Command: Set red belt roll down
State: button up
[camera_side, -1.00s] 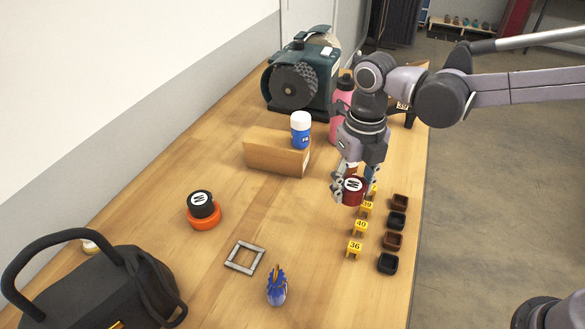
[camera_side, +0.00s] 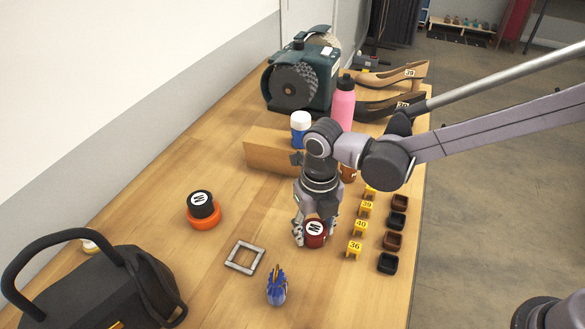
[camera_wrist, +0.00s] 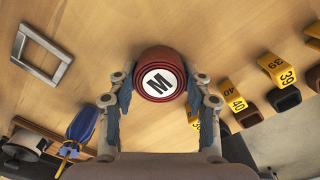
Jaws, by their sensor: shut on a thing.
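The red belt roll (camera_side: 315,234) is a short dark red cylinder with a white disc marked with a black letter on its face. My gripper (camera_side: 309,238) is shut on it, low over the wooden table, right of the grey square frame (camera_side: 245,257). In the wrist view the roll (camera_wrist: 160,59) sits between my two fingertips, with its coiled layers showing around the label. I cannot tell whether its underside touches the table. The black belt roll (camera_side: 201,205) rests on an orange roll (camera_side: 204,219) at the left.
Yellow number tags (camera_side: 355,249) and small dark trays (camera_side: 388,263) line the right edge. Behind are a cardboard piece (camera_side: 270,155), a white-capped blue bottle (camera_side: 300,136) and a pink bottle (camera_side: 343,106).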

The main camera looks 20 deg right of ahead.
aim_at(315, 228)
jog(key=shift+f, duration=0.1)
jog(key=o, duration=1.2)
notch_tip(315, 228, up, 12)
jog(key=f, duration=0.1)
jog(key=s+d+r+m+t+y, duration=0.1)
jog(key=d+r+m+t, duration=0.1)
jog(key=d+m, duration=0.55)
jog(key=s+d+r+m+t, duration=0.1)
jog(key=d+r+m, duration=0.1)
jog(key=d+m, duration=0.6)
jog(key=s+d+f+m+t, duration=0.1)
jog(key=s+d+m, duration=0.1)
jog(key=m, duration=0.4)
jog(key=s+d+f+m+t, duration=0.1)
jog(key=s+d+m, duration=0.1)
jog(key=d+m, duration=0.3)
jog(key=s+d+f+m+t+h, duration=0.1)
jog(key=d+m, duration=0.3)
jog(key=m, duration=0.5)
jog(key=shift+s+d+f+m+t, duration=0.15)
jog(key=shift+s+d+m+t, duration=0.1)
jog(key=shift+s+t, duration=0.3)
